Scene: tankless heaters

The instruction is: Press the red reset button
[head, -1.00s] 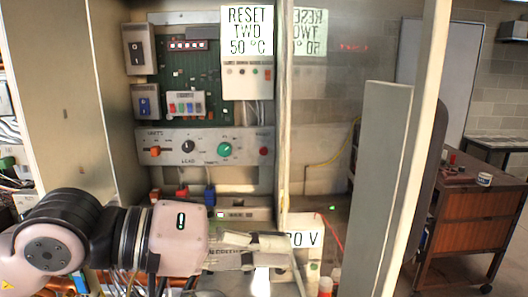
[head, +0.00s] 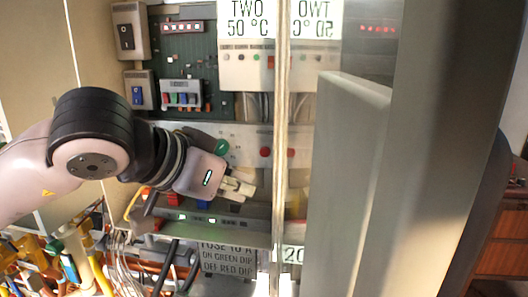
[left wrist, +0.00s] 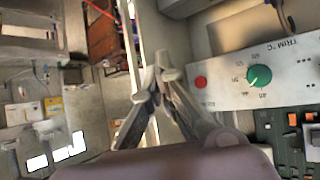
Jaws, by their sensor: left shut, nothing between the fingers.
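The red reset button (head: 265,152) is a small red round knob at the right end of the light grey control panel (head: 240,132), right of the green knob (head: 221,147). It also shows in the left wrist view (left wrist: 200,82), on the panel's edge beside the green knob (left wrist: 259,77). My left gripper (head: 246,186) is shut and empty. In the head view its tips are below and slightly left of the button. In the left wrist view the fingertips (left wrist: 161,73) are left of the button, apart from it in the picture. My right gripper is not in view.
A bright cabinet edge (head: 280,100) stands close right of the button, with a reflective panel beyond it. A grey door panel (head: 345,180) fills the right. A circuit board (head: 190,60) and switches (head: 126,37) are above. Cables and pipes (head: 100,265) crowd the lower left.

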